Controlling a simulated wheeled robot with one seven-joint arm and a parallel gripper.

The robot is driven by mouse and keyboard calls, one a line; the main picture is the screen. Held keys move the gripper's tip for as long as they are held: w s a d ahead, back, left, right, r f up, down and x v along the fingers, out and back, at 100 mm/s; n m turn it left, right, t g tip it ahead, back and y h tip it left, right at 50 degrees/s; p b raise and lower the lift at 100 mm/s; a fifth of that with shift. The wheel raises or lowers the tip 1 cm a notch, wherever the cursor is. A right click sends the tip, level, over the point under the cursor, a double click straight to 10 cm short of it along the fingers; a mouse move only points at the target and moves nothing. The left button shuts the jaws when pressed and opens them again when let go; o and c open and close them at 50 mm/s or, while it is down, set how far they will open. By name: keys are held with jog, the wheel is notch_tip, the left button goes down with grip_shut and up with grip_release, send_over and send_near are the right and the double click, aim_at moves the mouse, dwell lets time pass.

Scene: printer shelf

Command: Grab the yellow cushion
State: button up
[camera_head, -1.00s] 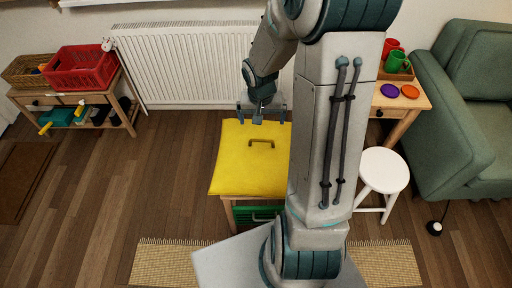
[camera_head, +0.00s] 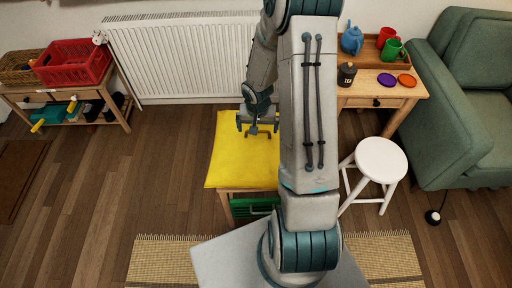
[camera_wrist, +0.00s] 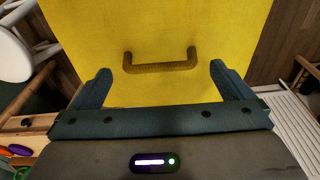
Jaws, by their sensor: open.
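The yellow cushion (camera_head: 232,165) lies flat on top of a low wooden stand in the middle of the head view. Its strap handle (camera_wrist: 161,62) stands up from its top and fills the centre of the wrist view, which shows the cushion (camera_wrist: 200,25) all around it. My gripper (camera_head: 256,130) is over the cushion in the head view, and my arm hides the right part of the cushion. In the wrist view my gripper (camera_wrist: 161,80) has its two fingers wide apart, one toward each end of the handle, with nothing between them gripped.
A green crate (camera_head: 252,206) sits under the cushion in the stand. A white stool (camera_head: 381,160) and a small table (camera_head: 375,92) with a teapot, mugs and discs are to the right. A radiator (camera_head: 180,60) is behind.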

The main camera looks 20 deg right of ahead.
aim_at(258, 143)
jog(key=f, duration=0.4)
jog(key=shift+w+d, duration=0.25)
jog(key=shift+w, duration=0.15)
jog(key=shift+r, duration=0.1)
jog(key=c, duration=1.2)
jog(key=shift+c, duration=1)
jog(key=shift+r, duration=0.1)
